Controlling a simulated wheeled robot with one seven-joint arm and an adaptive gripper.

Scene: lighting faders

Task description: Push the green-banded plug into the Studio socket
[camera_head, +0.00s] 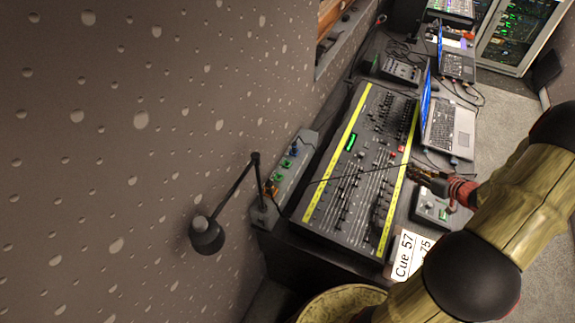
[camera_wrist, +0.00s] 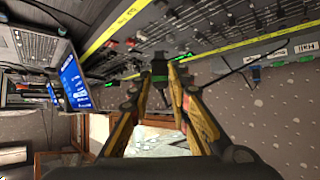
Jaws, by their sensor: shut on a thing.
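My gripper (camera_head: 418,173) is above the right edge of the mixing desk in the head view. In the wrist view my gripper (camera_wrist: 163,72) has its fingertips closed around a small dark plug (camera_wrist: 160,66) with a green band. A thin black cable (camera_head: 345,178) runs from near my gripper leftward across the desk. A grey socket box (camera_head: 305,143) stands at the desk's left side, apart from my gripper, with blue, green and orange parts on it. In the wrist view a label reading Hall (camera_wrist: 305,47) shows at the right. I cannot make out a Studio label.
The mixing desk (camera_head: 350,190) has many raised faders and yellow strips. A black lamp (camera_head: 207,235) leans by the wall near the socket box. An open laptop (camera_head: 447,128) stands right of the desk. A small grey box (camera_head: 431,207) and a Cue 57 card (camera_head: 405,254) are near my arm.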

